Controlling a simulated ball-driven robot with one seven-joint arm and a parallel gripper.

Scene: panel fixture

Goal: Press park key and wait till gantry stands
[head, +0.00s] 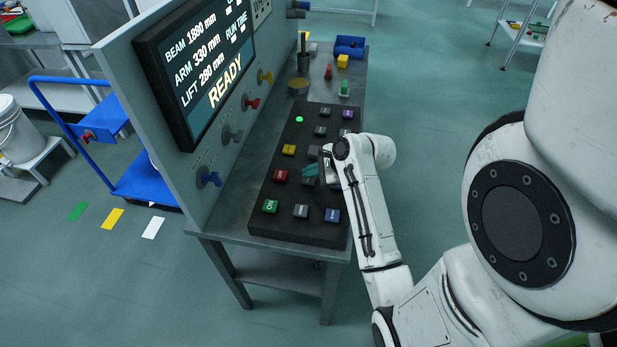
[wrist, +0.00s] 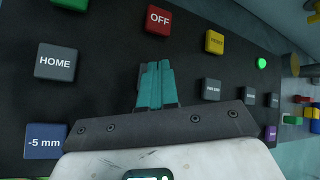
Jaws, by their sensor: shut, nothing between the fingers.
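The black key panel (head: 262,215) lies on the bench and carries several coloured keys. My gripper (head: 311,170) is shut and empty, its teal fingertips low over the middle of the panel. In the wrist view my gripper (wrist: 156,82) covers part of a dark key between the red OFF key (wrist: 158,20) and my wrist; I cannot tell contact. No label reading PARK is legible. The grey HOME key (wrist: 55,62) and blue -5 mm key (wrist: 45,141) lie left of the fingers. The screen (head: 205,65) reads READY, with BEAM 1880 mm, ARM 330 mm and LIFT 280 mm. The gantry is not identifiable.
A green lamp (head: 299,119) glows on the panel. A yellow key (wrist: 214,42) and a grey key (wrist: 211,90) sit right of the fingers. Coloured knobs (head: 209,178) line the upright board. A blue bin (head: 350,46) and small blocks stand at the bench's far end.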

